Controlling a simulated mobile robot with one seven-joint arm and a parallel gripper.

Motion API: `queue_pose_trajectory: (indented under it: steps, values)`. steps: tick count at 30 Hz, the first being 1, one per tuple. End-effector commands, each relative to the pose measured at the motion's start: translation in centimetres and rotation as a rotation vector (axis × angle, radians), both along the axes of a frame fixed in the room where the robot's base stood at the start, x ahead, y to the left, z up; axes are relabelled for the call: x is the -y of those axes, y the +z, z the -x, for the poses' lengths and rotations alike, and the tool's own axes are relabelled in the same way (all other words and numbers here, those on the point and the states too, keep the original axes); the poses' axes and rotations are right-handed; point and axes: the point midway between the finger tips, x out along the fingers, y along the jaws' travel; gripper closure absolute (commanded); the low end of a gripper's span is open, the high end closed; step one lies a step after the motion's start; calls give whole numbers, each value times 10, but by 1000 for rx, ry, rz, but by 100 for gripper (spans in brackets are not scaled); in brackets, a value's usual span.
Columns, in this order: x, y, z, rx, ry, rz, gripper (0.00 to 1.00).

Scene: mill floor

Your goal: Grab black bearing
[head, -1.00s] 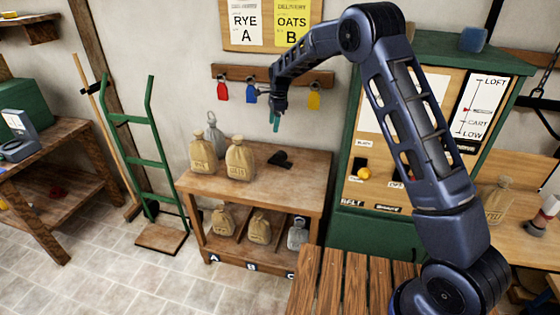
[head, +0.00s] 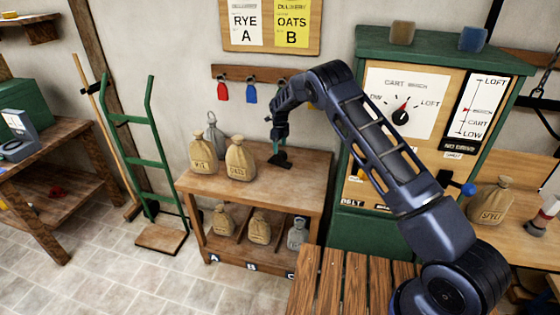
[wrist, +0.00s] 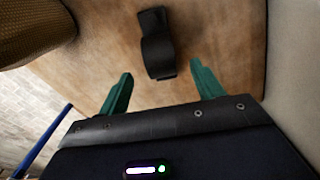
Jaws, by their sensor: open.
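The black bearing (wrist: 157,46) lies on the wooden top of the bench, ahead of and between my gripper's fingertips in the wrist view. In the head view the bearing (head: 281,160) is a small dark shape at the tip of my gripper and partly hidden by it. My gripper (wrist: 160,82) is open, with its two green fingers spread and nothing between them. In the head view my gripper (head: 277,148) points down over the bench top, close above the bearing.
A green cabinet (head: 372,228) is at the right. The bench top (head: 290,192) is clear in front.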

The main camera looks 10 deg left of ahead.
Motion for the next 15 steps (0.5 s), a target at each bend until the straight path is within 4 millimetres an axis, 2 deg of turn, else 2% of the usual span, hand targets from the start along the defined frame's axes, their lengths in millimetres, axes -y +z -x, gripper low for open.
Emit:
queue_pose_trajectory:
  steps: [3, 11, 15]
  values:
    - [0, -19, 1, -2, 1, 1, 34]
    - [1, -36, 0, -2, 1, 0, 34]
    - [2, -52, 0, -2, 0, 1, 34]
